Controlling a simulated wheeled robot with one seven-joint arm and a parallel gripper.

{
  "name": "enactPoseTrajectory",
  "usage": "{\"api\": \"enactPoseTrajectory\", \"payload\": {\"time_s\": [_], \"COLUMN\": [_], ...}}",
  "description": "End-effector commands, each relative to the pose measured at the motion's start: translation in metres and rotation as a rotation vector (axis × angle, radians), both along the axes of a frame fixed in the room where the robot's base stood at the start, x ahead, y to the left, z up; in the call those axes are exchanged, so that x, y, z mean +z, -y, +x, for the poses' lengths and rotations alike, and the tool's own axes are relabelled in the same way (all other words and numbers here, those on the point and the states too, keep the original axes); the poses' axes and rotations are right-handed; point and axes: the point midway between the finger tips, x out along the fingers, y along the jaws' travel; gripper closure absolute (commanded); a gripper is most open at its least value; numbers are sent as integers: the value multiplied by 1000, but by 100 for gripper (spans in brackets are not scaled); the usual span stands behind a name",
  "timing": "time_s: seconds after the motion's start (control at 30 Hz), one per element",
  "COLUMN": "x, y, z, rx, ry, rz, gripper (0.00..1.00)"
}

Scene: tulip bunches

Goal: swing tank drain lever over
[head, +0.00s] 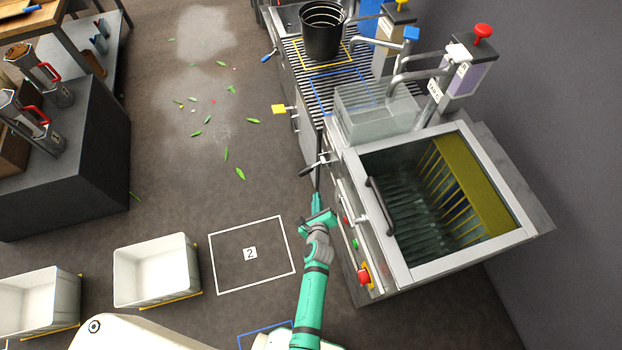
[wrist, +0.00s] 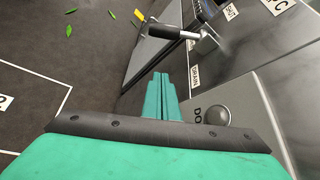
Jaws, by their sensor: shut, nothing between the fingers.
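The tank (head: 437,195) stands at the right of the head view, with clear water in its open basin. Its drain lever (head: 311,169), a dark grip on a metal stem, sticks out from the tank's left side. In the wrist view the lever (wrist: 165,30) lies across the upper middle and points left from its metal pivot. A DRAIN label (wrist: 196,77) is on the panel near it, and a SHUT label (wrist: 231,12) is beyond the pivot. My gripper (head: 317,197) is shut and empty, on the near side of the lever; it also shows in the wrist view (wrist: 161,77).
A round knob (wrist: 217,115) is right of my fingers. A red button (head: 364,276) is on the tank's front panel. A yellow-ended lever (head: 279,109) sticks out farther back. White bins (head: 157,270) stand at left. The floor left of the tank is open, with scattered leaves.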

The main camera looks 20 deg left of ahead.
Motion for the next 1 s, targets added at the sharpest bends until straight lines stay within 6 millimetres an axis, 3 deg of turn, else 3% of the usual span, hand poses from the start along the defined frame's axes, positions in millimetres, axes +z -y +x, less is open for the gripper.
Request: {"api": "enactPoseTrajectory", "payload": {"time_s": [0.8,1.0], "x": [-43,-35], "y": [-28,-34], "z": [88,86], "rx": [-3,1], "ry": [-4,-2], "rz": [10,9], "gripper": [100,100]}}
